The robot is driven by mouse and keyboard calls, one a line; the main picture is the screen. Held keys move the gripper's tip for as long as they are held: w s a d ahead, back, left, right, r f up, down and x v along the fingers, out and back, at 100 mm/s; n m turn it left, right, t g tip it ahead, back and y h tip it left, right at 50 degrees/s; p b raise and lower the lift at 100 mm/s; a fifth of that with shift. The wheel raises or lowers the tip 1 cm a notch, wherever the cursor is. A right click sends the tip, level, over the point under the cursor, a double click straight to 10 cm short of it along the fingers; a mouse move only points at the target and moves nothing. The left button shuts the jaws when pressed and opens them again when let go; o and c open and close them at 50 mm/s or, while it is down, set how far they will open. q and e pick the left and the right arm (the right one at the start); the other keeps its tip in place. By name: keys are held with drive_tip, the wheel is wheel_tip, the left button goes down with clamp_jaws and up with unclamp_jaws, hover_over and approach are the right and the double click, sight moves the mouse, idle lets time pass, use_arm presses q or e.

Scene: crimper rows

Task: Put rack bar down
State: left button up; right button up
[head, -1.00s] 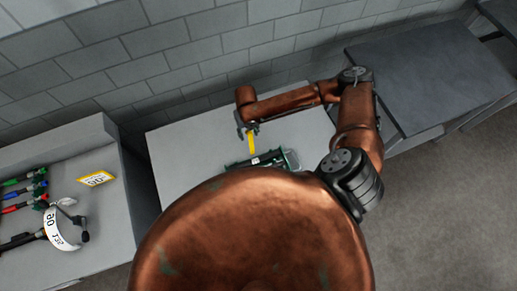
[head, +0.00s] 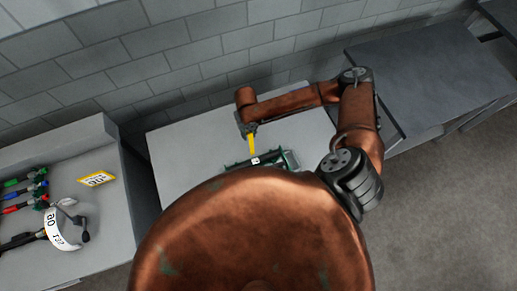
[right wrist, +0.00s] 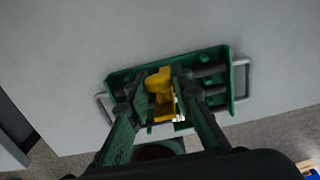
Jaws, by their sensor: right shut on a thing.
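My right gripper (head: 248,129) is over the light grey table, pointing down. In the right wrist view its two fingers (right wrist: 160,88) are closed on a yellow bar (right wrist: 160,80). The yellow bar also shows in the head view (head: 253,144), reaching from the gripper down toward a green rack (head: 290,158). In the right wrist view the green rack (right wrist: 240,78) has dark rods and a metal handle at each end. I cannot tell whether the yellow bar is joined to the rack or whether the rack touches the table. My left gripper is not in view.
The grey table (head: 185,150) is bare around the rack. A second bench (head: 100,222) at left holds several coloured-handled tools (head: 30,190), a yellow sign (head: 97,179) and a white numbered band (head: 53,230). A dark table (head: 430,75) stands at right; a block wall is behind.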

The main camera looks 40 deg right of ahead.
drive_tip(key=s+a+p, duration=0.2)
drive_tip(key=s+p, duration=0.2)
drive_tip(key=s, duration=0.4)
drive_tip(key=shift+s+f, duration=0.1)
idle(0.5)
drive_tip(key=shift+s+a+f, duration=0.3)
drive_tip(key=shift+s+f, duration=0.55)
drive_tip(key=shift+s, duration=0.45)
drive_tip(key=shift+s+a+f, duration=0.35)
drive_tip(key=shift+s+f, duration=0.45)
drive_tip(key=shift+s, duration=0.45)
drive_tip(key=shift+s+a+f, duration=0.3)
drive_tip(key=shift+s+f, duration=0.55)
drive_tip(key=shift+s, duration=0.45)
drive_tip(key=shift+c, duration=0.2)
drive_tip(key=b, duration=0.2)
hover_over(265, 188)
drive_tip(key=w, duration=0.1)
drive_tip(key=shift+d+f, duration=0.15)
drive_tip(key=shift+f, duration=1.5)
drive_tip(key=shift+d+f, duration=0.1)
drive_tip(key=shift+f, duration=1.5)
drive_tip(key=shift+s+a+f, duration=0.15)
drive_tip(key=shift+s+f, duration=0.35)
drive_tip(key=shift+f, duration=0.35)
